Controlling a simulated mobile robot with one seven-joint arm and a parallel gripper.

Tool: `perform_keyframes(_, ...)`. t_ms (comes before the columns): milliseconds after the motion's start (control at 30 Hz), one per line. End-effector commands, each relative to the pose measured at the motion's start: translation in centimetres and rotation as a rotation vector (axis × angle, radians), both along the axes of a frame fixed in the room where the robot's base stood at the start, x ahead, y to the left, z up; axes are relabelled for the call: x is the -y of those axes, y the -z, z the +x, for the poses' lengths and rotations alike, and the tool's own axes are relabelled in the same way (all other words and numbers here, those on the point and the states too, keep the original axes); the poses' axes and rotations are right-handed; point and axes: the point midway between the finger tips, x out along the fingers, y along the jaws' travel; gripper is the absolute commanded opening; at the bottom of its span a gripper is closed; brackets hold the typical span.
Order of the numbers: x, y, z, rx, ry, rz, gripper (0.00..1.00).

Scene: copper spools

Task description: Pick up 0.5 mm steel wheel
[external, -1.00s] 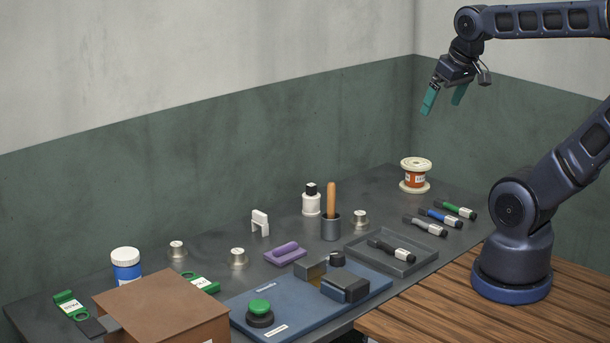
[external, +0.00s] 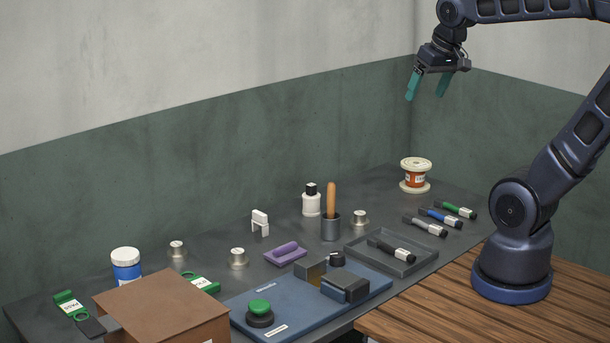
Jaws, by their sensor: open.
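No label can be read, so I cannot tell which thing is the 0.5 mm steel wheel. Three small silver metal pieces with light tops stand on the dark table: one at the left (external: 177,249), one nearer the middle (external: 238,258) and one beside the grey cup (external: 359,219). A cream spool wound with copper (external: 415,175) stands upright at the far right end. My gripper (external: 427,97) is open and empty, high above the table's far end, its teal fingers pointing down. It touches nothing.
Dark-handled tools with green (external: 457,210), blue (external: 440,217) and grey (external: 424,227) bands lie at right. Another lies in a grey tray (external: 356,252). A blue board (external: 245,304), brown box (external: 160,312), purple block (external: 286,254) and white bottle (external: 311,200) also occupy the table.

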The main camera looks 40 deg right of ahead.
Motion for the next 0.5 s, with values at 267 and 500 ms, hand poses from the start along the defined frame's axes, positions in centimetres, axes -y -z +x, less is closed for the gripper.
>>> perform_keyframes(267, -1.8, -2.0, 7.5, -0.066, 0.175, 0.091, 0.83)
perform_keyframes(500, -4.0, -2.5, 14.2, -0.120, 0.337, 0.151, 0.83)
